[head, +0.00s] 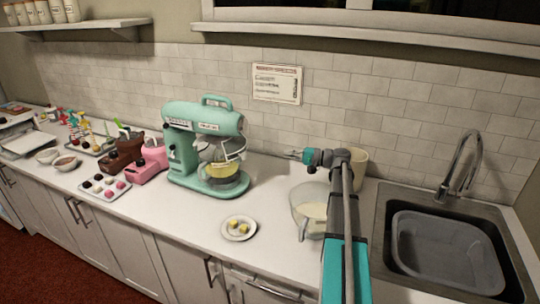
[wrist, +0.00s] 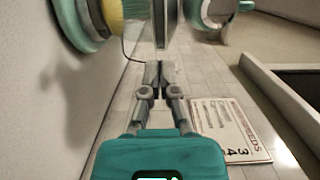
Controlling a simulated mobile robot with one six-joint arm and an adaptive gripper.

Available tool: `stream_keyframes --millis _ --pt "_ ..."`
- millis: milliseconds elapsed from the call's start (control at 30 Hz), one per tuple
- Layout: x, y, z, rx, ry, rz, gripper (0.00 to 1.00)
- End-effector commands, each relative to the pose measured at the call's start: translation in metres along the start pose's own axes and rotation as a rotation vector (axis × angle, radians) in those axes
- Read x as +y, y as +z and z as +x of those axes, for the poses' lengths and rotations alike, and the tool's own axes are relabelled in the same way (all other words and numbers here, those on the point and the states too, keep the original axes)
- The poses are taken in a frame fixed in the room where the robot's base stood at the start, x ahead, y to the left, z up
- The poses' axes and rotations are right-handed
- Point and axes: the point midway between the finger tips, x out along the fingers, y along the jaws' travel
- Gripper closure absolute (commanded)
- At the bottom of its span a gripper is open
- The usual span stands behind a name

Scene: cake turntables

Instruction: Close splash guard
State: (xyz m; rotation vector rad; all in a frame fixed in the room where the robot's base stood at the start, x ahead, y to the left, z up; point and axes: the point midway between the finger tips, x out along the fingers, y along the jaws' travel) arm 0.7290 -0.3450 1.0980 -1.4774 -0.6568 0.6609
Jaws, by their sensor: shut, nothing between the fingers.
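The mint-green stand mixer (head: 183,150) stands on the counter left of my gripper. Its clear bowl (head: 222,170) holds something yellow and sits under the mixer head. A clear splash guard (head: 231,150) shows around the top of the bowl and seems tilted; its exact angle is hard to tell. In the wrist view, a greyish rim or guard edge (wrist: 168,30) lies just beyond the fingertips, and the mixer's green base (wrist: 72,25) is at the upper left. My gripper (head: 292,155) points left toward the mixer, apart from it. Its fingers (wrist: 158,72) are shut and empty.
A small plate (head: 239,236) sits in front of the mixer. The sink (head: 445,250) is at right. A sign (head: 277,83) hangs on the tiled wall. A pink mixer (head: 150,163) stands left.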

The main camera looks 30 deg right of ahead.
Motion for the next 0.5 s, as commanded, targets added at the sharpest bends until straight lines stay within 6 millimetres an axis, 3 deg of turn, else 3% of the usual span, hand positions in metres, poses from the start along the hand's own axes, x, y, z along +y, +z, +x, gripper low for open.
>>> stream_keyframes --millis 267,500 --pt "0.000 0.000 0.020 -0.001 0.001 0.000 1.00" --pt "0.000 0.000 0.054 -0.001 0.001 0.000 1.00"
